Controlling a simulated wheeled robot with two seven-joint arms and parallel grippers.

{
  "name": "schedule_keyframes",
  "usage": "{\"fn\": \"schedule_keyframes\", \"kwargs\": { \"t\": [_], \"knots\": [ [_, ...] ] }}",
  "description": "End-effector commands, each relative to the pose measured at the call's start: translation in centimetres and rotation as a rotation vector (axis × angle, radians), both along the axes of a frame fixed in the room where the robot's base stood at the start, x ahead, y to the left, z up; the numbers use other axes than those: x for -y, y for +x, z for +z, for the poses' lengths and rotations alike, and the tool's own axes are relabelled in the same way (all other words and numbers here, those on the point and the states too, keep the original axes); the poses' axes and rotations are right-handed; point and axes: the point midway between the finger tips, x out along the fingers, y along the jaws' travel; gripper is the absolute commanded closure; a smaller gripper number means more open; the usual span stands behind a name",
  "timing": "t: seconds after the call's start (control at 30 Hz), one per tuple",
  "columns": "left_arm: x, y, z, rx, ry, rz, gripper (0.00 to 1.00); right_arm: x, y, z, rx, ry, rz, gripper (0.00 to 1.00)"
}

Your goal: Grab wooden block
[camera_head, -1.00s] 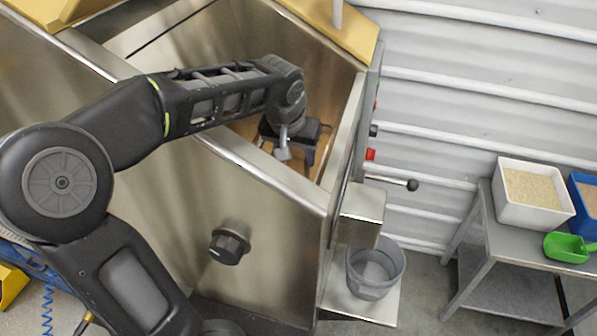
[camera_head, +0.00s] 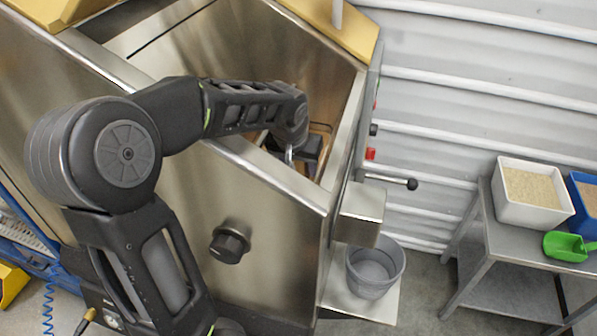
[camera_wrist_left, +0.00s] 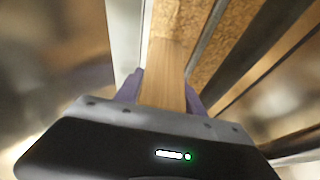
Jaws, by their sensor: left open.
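The wooden block (camera_wrist_left: 167,60) shows in the left wrist view as a long, light-brown piece lying between the two purple fingers of my left gripper (camera_wrist_left: 162,92). The jaws are open, with a finger on each side of the block; I cannot tell whether either touches it. In the head view my left gripper (camera_head: 308,157) is down inside the steel hopper (camera_head: 285,190), largely hidden by my wrist and the front wall. I cannot make out the block clearly there. My right gripper is not in view.
Brown granular substrate (camera_wrist_left: 230,45) lies beside the block. The hopper's steel walls are close around my arm. A grey bucket (camera_head: 372,270) stands below the outlet. A side table (camera_head: 505,240) at right holds a white bin (camera_head: 520,212), a blue bin and a green scoop (camera_head: 567,247).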

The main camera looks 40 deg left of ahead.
Motion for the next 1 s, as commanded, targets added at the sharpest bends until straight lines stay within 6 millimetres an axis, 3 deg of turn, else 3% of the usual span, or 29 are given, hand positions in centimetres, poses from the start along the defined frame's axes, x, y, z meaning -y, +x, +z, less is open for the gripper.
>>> {"fn": "schedule_keyframes", "kwargs": {
  "t": [0.4,1.0],
  "knots": [
    [0.02,0.0,0.04,0.0,0.0,-0.001,0.54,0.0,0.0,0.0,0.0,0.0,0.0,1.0],
    [0.03,0.0,0.04,0.0,0.0,-0.001,1.0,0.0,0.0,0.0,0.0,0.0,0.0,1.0]
  ]
}}
